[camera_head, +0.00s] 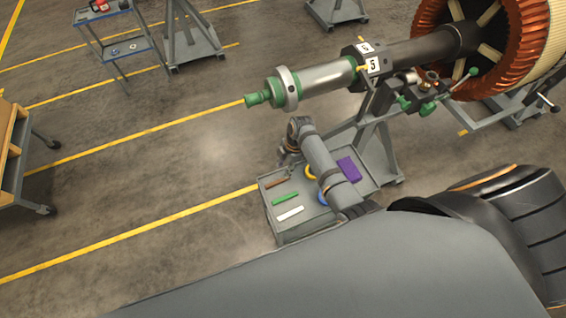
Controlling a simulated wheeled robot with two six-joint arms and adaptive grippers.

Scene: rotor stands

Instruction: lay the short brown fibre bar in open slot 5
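The short brown bar (276,182) lies at the back left of a grey cart top. A white tag marked 5 (373,65) sits on the dark collar of the rotor shaft (325,77); the opening of slot 5 is too small to make out. My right gripper (287,156) hangs above the back of the cart, a little behind and right of the brown bar, and looks apart from it. Its fingers are too small and dark to tell open from shut. My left gripper is not in view.
The grey cart (315,226) also holds a green bar (285,199), a white bar (290,213), a yellow ring (309,172) and a purple block (349,168). A grey stand (384,150) and green clamp parts (428,108) stand close behind. Floor left of the cart is clear.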

